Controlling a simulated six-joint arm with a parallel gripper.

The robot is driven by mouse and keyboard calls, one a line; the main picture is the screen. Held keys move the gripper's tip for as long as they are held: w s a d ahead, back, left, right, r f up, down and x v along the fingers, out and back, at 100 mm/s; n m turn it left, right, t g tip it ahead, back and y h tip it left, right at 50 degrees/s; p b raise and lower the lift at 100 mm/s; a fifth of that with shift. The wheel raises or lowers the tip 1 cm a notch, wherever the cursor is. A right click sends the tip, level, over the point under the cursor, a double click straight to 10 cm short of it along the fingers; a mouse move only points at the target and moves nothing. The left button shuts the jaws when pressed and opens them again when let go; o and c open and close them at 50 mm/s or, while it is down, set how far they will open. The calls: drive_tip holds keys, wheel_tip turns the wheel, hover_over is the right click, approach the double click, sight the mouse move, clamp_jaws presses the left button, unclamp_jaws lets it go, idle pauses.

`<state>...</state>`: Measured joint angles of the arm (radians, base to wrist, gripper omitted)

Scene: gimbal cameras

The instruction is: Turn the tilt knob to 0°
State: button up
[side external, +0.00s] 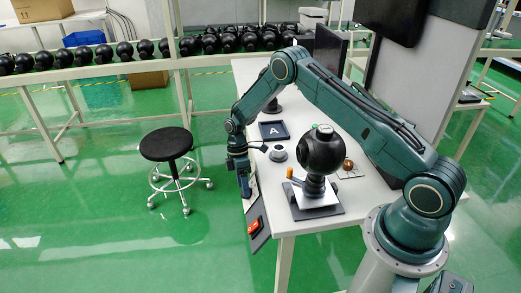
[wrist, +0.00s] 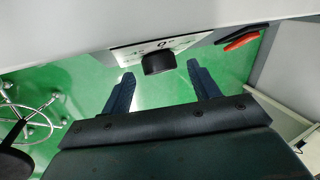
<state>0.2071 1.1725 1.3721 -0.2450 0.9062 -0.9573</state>
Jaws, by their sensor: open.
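A black round knob (wrist: 158,63) sits on a white dial plate (wrist: 125,53) on the table's front face in the wrist view. A "0" mark shows just above the knob; the knob's pointer is not visible. My gripper (wrist: 160,78) is open, its two dark blue fingers on either side of the knob and apart from it. In the side view my gripper (side external: 245,187) hangs beside the table's front edge and mostly hides the knob. A black ball camera (side external: 322,150) stands on a mount on the table.
A red switch (wrist: 242,39) sits right of the dial plate; it also shows in the side view (side external: 254,227). The white table (side external: 290,226) holds a tray marked "A" (side external: 273,131) and an orange-handled lever (side external: 290,174). A black stool (side external: 166,144) stands on the green floor to the left.

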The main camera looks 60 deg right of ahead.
drive_tip(key=shift+x, duration=0.8)
drive_tip(key=c, duration=1)
drive_tip(key=shift+o, duration=0.2)
drive_tip(key=shift+w+g, duration=0.1)
drive_tip(key=shift+g, duration=0.2)
drive_tip(key=shift+w+f+n+g+y, duration=0.1)
drive_tip(key=shift+n+g+y, duration=0.5)
drive_tip(key=shift+g, duration=0.3)
